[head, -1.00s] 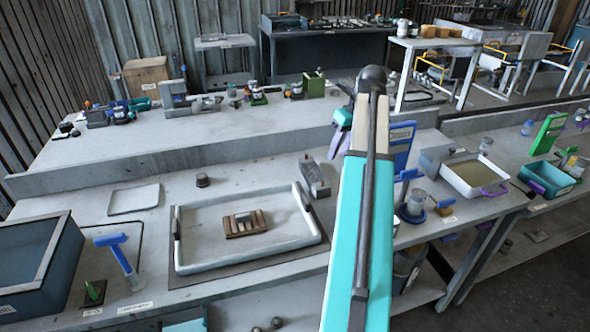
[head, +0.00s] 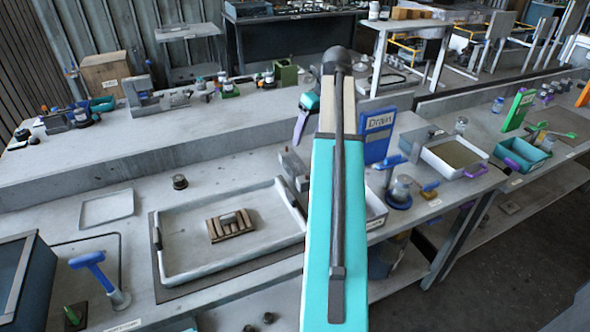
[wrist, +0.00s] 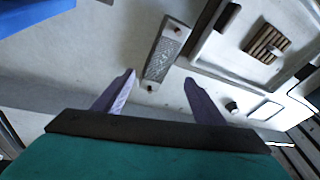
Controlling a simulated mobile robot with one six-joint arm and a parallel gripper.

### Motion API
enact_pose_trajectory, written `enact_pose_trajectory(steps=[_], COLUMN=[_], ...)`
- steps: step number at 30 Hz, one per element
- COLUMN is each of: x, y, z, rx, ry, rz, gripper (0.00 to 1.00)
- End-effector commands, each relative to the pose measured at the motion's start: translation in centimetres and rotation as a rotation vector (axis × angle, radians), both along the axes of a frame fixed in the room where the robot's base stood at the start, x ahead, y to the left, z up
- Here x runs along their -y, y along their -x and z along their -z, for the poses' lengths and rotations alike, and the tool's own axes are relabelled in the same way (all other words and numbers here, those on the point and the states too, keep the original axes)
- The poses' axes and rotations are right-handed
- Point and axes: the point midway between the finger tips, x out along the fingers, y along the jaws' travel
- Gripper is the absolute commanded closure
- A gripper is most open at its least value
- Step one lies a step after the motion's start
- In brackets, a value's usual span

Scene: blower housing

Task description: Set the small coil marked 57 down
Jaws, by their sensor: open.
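No marking 57 is readable in either view, and I cannot tell which thing is the coil. My gripper (wrist: 158,80) is open in the wrist view, its two purple fingers apart with nothing between them. In the head view my gripper (head: 302,118) is partly hidden behind my arm, above the bench. A brown slotted rack (head: 231,226) sits in the white-rimmed tray (head: 205,273), with a small light piece on top. The rack also shows in the wrist view (wrist: 269,43). A small dark round part (head: 180,181) stands on the bench behind the tray.
A grey metal block (wrist: 165,52) lies just beyond my fingertips, beside the tray. A blue "Drain" sign (head: 378,136) and a sand-filled tray (head: 452,155) are to the right. A shallow empty tray (head: 107,208) lies at left. The bench around the dark part is clear.

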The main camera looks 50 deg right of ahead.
Motion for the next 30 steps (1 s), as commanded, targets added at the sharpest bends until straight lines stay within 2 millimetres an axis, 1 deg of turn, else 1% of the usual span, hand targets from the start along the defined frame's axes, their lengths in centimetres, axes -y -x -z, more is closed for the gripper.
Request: enact_pose_trajectory(steps=[6, 11, 24, 30], x=[-0.2, -0.4, -0.9, -1.1], y=[-0.2, -0.4, -1.7, -2.2], z=[0.2, 1.1, 5.7, 7.5], rx=[-0.001, 0.0, -0.001, -0.001], ry=[0.0, -0.001, -0.001, -0.001], rz=[-0.003, -0.004, -0.005, -0.006], gripper=[0.27, 0.27, 0.27, 0.27])
